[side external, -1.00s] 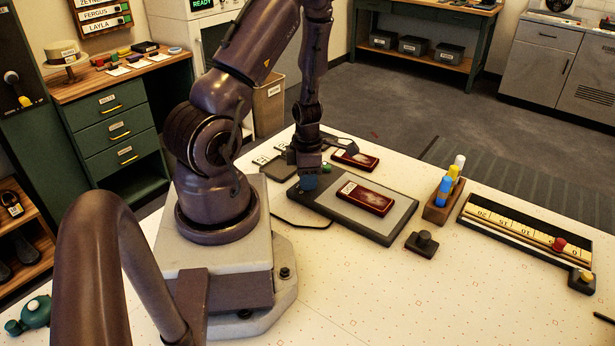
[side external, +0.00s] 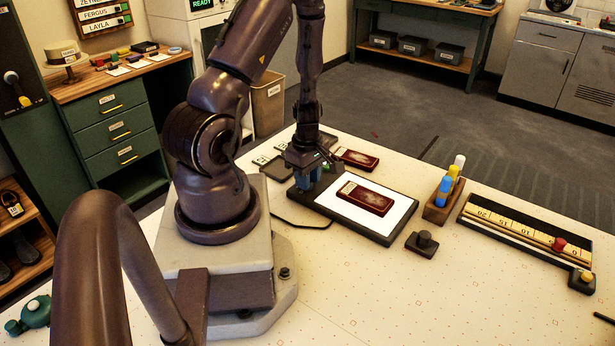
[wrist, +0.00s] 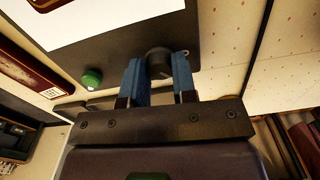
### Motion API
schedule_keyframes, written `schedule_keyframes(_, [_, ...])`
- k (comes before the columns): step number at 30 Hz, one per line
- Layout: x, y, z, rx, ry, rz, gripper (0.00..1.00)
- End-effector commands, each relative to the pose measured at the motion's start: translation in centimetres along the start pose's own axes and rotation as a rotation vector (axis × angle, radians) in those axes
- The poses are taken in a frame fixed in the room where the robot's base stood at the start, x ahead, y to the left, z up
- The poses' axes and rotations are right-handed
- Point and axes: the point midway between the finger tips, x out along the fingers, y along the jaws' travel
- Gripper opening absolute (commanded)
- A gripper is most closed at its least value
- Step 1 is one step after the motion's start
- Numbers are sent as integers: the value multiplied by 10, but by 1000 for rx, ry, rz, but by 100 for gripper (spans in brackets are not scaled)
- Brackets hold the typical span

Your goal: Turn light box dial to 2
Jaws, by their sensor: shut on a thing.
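The light box (side external: 349,216) lies flat on the table with its panel lit white. A dark red case (side external: 365,198) with a white label lies on the panel. My gripper (side external: 311,176) is at the light box's left end, its fingers pointing down. In the wrist view my gripper (wrist: 158,80) has its blue fingertips on either side of the dark round dial (wrist: 158,60), shut on it. The dial's markings cannot be read. A green button (wrist: 91,79) sits on the same dark border, apart from the fingers.
Another red case (side external: 356,159) lies behind the light box. A wooden holder (side external: 437,209) with blue and yellow sticks and a dark knobbed block (side external: 422,242) stand to the right. A numbered ruler tray (side external: 510,232) lies farther right. The front table is clear.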

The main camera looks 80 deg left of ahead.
Motion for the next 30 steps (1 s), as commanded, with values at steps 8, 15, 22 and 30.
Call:
schedule_keyframes(8, [-1,0,-1,262,0,0,2])
schedule_keyframes(15, [-1,0,-1,490,0,0,2])
schedule_keyframes(22, [-1,0,-1,708,0,0,2])
schedule_keyframes(30, [-1,0,-1,945,0,0,2])
